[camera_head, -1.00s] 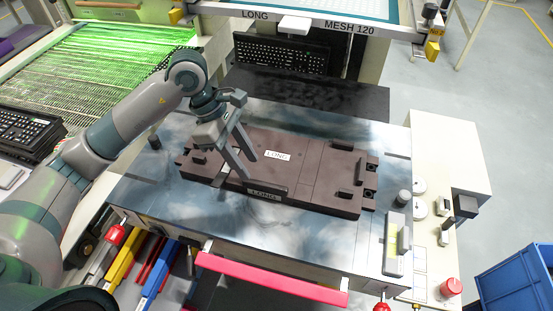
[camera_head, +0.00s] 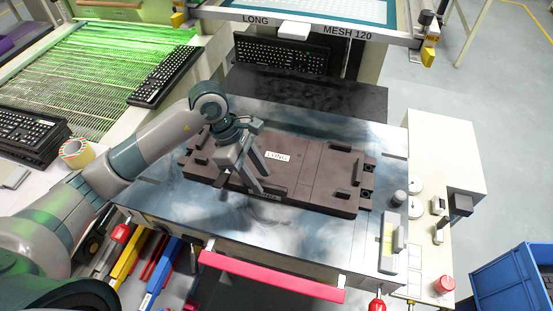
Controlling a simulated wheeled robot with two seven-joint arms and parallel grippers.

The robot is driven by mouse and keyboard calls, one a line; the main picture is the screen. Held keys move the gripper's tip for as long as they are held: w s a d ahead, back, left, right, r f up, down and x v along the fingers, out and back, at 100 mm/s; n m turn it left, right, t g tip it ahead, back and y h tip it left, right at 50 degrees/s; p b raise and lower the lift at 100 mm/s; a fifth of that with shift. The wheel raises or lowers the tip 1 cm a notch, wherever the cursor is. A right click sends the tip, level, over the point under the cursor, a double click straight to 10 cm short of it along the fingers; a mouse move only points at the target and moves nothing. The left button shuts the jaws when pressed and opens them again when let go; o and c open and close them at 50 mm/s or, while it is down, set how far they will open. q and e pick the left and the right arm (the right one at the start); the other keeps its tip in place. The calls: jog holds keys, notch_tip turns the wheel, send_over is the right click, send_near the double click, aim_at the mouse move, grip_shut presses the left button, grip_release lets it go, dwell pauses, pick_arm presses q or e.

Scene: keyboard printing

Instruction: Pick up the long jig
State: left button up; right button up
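The long jig (camera_head: 318,178) is a dark brown flat block with raised tabs and white LONG labels, lying on the metal table top (camera_head: 300,235). My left gripper (camera_head: 252,184) is over the left part of the jig, pointing down. Its two fingers are spread apart, with nothing seen between them. The fingers hide part of the jig's front edge and front label. I cannot tell whether the fingertips touch the jig. My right gripper is not in view.
Keyboards stand behind the jig (camera_head: 280,53), on the green-lit conveyor (camera_head: 166,76) and stacked at left (camera_head: 30,137). A tape roll (camera_head: 76,152) lies near the stack. A pink bar (camera_head: 270,276) runs along the table front. A blue bin (camera_head: 515,280) stands at lower right.

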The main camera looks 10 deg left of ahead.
pick_arm(q)
jog(key=shift+x, duration=0.85)
grip_shut()
jog(key=shift+w+r, duration=0.1)
dwell(1.0)
